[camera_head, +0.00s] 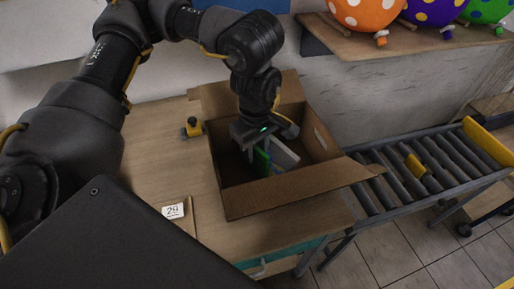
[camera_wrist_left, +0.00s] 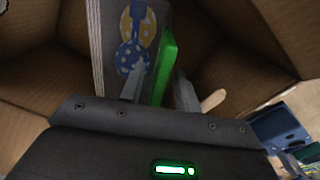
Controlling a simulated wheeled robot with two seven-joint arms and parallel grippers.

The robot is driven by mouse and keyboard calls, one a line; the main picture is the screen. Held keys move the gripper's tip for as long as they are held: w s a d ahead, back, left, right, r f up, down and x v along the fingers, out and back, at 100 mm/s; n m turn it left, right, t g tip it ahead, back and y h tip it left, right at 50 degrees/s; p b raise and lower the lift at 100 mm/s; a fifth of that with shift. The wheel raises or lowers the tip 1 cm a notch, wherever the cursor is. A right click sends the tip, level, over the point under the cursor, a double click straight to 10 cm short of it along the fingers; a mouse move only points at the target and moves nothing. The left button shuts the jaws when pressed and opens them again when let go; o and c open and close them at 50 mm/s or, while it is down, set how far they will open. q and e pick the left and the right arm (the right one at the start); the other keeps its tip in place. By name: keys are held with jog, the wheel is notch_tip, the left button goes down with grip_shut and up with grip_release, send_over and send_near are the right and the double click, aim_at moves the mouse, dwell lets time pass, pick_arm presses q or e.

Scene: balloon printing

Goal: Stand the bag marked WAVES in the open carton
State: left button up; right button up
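The open carton (camera_head: 290,192) stands on the wooden table with its flaps spread. My left gripper (camera_head: 264,150) reaches down into it. A thin green bag (camera_head: 262,162) stands upright, edge-on, between the fingers; it also shows in the left wrist view (camera_wrist_left: 166,62). My left gripper's fingers (camera_wrist_left: 160,92) appear apart, with narrow gaps beside the green bag. A pale grey bag with blue and yellow balloon pictures (camera_wrist_left: 112,40) is beside it in the carton. No WAVES marking is readable on either. My right gripper is not in view.
A roller conveyor (camera_head: 400,180) adjoins the carton's right side, with a yellow piece (camera_head: 415,166) on it. A yellow-and-black object (camera_head: 193,127) stands left of the carton. Balloons (camera_head: 365,12) sit on a shelf above.

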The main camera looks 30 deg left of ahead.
pick_arm(q)
jog(key=shift+r, duration=0.1)
notch_tip(320, 180, up, 12)
jog(key=shift+b, duration=0.4)
dwell(0.5)
